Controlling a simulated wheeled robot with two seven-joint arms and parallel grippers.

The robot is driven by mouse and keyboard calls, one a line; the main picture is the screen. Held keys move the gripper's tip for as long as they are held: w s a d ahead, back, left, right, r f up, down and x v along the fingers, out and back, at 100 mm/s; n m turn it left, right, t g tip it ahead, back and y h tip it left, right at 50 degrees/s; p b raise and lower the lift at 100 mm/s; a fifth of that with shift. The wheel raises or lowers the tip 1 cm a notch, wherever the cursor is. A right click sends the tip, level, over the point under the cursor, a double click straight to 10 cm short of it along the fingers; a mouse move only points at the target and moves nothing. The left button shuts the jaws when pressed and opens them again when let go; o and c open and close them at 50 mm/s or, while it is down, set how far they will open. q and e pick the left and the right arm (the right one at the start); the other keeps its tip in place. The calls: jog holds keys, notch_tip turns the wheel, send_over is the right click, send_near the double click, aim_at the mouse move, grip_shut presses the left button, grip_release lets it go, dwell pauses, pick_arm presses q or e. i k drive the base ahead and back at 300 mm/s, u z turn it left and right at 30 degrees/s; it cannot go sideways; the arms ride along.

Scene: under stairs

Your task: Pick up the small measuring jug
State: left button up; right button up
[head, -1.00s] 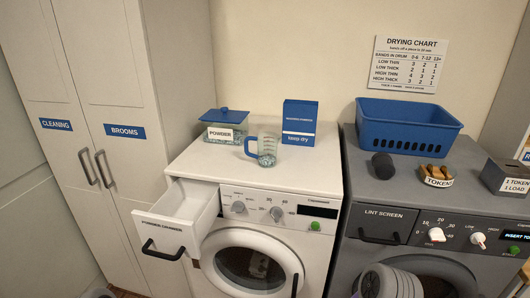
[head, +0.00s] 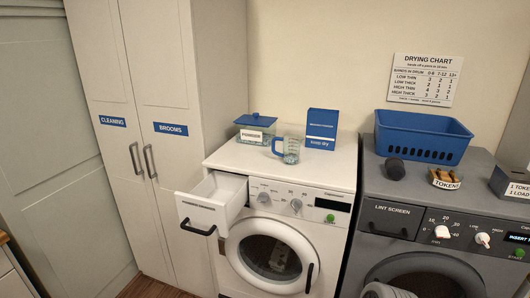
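The small measuring jug (head: 291,150) is clear with dark markings and a blue handle on its left side. It stands upright on top of the white washing machine (head: 240,158), towards the back right of that top. It looks empty. Behind it to the left is a clear powder box (head: 252,134) with a blue lid; behind it to the right is a blue and white carton (head: 321,130).
The washer's powder drawer (head: 206,210) is pulled open at the front left. A grey dryer (head: 430,200) stands right of the washer, bearing a blue basket (head: 420,136), a dark roll (head: 394,169), a token bowl (head: 444,178) and a token box (head: 509,184). Tall cupboards (head: 150,70) stand left.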

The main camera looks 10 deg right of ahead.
aim_at(292, 142)
jog(key=u, duration=1.65)
jog(key=i, duration=1.35)
jog(key=z, duration=1.5)
